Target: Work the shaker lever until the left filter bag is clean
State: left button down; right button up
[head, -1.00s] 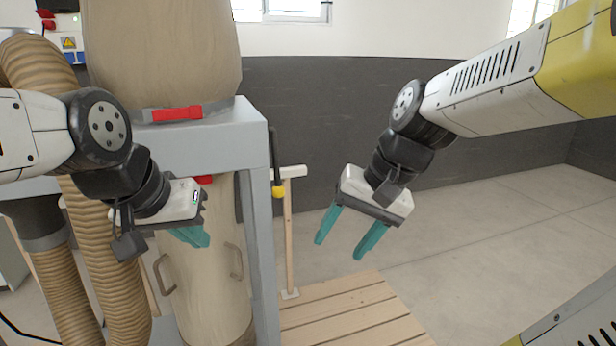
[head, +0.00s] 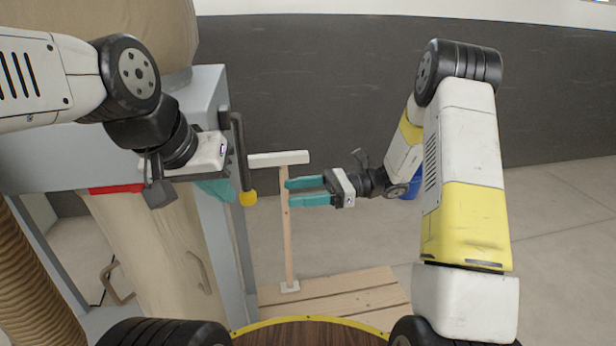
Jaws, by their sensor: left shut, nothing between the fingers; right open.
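The shaker lever is a dark rod (head: 240,150) hanging on the right side of the grey frame, with a yellow knob (head: 249,198) at its lower end. The beige filter bag (head: 145,35) above the frame shows only in part at the top left; I cannot tell how clean it is or whether it is the left one. My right gripper (head: 289,191) is open and empty, its teal fingers pointing left, to the right of the knob and apart from it. My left gripper (head: 222,193) is shut and empty in front of the frame, left of the lever.
The grey frame (head: 215,95) stands at the left, with a pale lower bag (head: 160,260) with handles under it. A ribbed hose (head: 35,275) is at the far left.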

aim_at(248, 198)
jog(key=x, duration=1.2)
jog(key=shift+w, duration=0.15)
jog(key=c, duration=0.9)
jog(key=o, duration=0.6)
jog(key=shift+c, duration=0.2)
